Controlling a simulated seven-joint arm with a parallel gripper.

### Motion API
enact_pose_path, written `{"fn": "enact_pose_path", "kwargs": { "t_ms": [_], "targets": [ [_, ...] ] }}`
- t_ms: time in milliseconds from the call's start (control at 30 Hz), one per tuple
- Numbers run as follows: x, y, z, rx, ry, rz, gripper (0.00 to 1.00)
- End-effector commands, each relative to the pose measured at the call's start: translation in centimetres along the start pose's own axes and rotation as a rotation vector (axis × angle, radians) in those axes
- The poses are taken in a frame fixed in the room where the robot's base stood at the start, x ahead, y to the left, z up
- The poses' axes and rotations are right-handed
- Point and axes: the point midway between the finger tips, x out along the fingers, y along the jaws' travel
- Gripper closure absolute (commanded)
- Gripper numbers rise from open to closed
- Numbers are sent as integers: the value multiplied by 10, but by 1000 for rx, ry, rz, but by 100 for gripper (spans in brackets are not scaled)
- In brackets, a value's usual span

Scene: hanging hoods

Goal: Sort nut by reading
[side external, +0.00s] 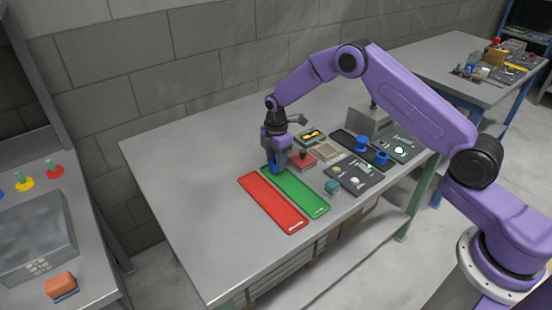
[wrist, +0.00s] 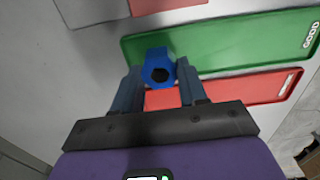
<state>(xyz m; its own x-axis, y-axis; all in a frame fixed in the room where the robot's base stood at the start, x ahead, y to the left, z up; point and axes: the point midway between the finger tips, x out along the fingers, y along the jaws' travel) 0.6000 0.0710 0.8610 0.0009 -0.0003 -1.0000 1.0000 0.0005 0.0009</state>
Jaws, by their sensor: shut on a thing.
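My gripper (side external: 273,164) points down at the far end of the green tray (side external: 302,195). It is shut on a blue hex nut (wrist: 158,66) with a dark hole, held between the fingertips in the wrist view. The nut appears over the green tray's end; I cannot tell whether it touches the tray. The green tray is marked GOOD in the wrist view (wrist: 230,45). A red tray (side external: 272,203) lies beside it, its label too small to read. Two more blue nuts (side external: 361,143) (side external: 381,158) sit on a black mat.
The table's left side (side external: 190,170) is clear.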

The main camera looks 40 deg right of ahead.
Motion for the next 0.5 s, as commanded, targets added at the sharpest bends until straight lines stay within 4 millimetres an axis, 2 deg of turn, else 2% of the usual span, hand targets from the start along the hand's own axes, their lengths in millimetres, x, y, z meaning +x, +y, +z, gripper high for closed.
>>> {"fn": "enact_pose_path", "kwargs": {
  "t_ms": [500],
  "targets": [
    [6, 0, 0, 0, 0, 1, 100]
  ]
}}
